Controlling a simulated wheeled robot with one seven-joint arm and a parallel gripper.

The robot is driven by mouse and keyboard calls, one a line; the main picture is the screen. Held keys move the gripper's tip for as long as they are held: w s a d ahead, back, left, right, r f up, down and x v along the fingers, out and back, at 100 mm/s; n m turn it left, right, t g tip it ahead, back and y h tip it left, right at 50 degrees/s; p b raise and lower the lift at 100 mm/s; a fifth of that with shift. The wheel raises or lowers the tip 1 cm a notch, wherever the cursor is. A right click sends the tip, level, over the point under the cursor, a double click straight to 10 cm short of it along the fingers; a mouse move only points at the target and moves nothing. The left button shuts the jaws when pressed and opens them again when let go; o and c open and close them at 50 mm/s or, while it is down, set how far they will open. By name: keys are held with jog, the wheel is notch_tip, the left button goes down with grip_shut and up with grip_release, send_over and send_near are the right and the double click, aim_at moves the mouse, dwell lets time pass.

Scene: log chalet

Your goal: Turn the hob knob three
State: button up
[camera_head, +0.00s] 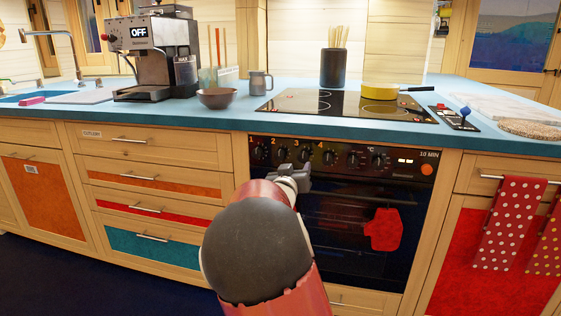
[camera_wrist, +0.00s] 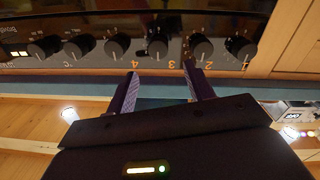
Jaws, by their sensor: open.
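Hob knob three (camera_head: 305,156) is a dark round knob on the black oven panel, third from the left, beside a yellow 3. The wrist view is upside down and shows knob three (camera_wrist: 157,47) just beyond my fingertips, between their lines. My gripper (camera_head: 294,168) is in front of the panel at the knob row, its two dark fingers apart and empty. In the wrist view my gripper (camera_wrist: 160,68) points at knob three; I cannot tell whether the fingers touch it. In the head view my gripper lies just below the knob.
Knob two (camera_wrist: 200,47) and knob four (camera_wrist: 117,47) sit close on either side. The oven door (camera_head: 340,215) with a red mitt (camera_head: 384,230) is below. The hob (camera_head: 345,104) holds a yellow pan (camera_head: 380,91). Dotted towels (camera_head: 495,225) hang at right.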

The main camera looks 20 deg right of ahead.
aim_at(302, 158)
jog(key=x, duration=0.7)
jog(key=shift+w+d, duration=0.1)
jog(key=shift+d, duration=0.15)
jog(key=c, duration=1)
